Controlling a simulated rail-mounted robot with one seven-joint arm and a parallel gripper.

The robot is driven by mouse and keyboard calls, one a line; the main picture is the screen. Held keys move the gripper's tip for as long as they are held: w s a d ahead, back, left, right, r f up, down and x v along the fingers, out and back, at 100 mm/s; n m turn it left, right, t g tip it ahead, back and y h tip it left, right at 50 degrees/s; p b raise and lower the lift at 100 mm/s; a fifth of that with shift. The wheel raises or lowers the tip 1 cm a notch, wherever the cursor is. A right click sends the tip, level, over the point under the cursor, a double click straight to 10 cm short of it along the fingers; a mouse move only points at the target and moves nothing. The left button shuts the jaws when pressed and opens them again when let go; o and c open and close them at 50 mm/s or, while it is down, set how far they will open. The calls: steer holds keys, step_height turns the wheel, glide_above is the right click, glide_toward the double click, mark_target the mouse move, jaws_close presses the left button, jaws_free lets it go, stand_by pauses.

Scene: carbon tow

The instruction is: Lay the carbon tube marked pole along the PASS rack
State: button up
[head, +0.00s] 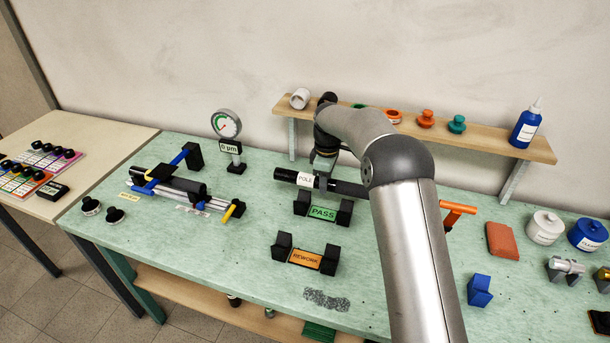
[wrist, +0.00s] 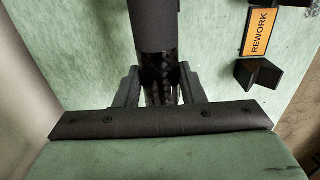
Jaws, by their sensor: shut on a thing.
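The black carbon tube (head: 290,175), with a white label reading POLE, is held in my gripper (head: 325,183). It lies roughly level, just above and behind the PASS rack (head: 322,212) in the head view, its length running much like the rack's. Whether it touches the rack's black end blocks is hard to tell. In the wrist view my gripper (wrist: 160,88) has its fingers on either side of the tube (wrist: 153,25), which shows a woven dark section between them. The PASS label is not visible in the wrist view.
The REWORK rack (head: 305,259) stands in front of the PASS rack, empty. A gauge (head: 227,124) and a measuring fixture (head: 185,190) with a dark cylinder are at left. A wooden shelf (head: 480,138) with spools runs behind.

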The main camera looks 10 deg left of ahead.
steer(key=shift+d, duration=0.3)
steer(key=shift+s+f, duration=0.1)
steer(key=shift+f, duration=0.15)
steer(key=shift+f+b, duration=1.6)
steer(key=shift+f, duration=1)
steer(key=shift+f+b, duration=0.35)
steer(key=shift+f, duration=0.3)
steer(key=o, duration=1.7)
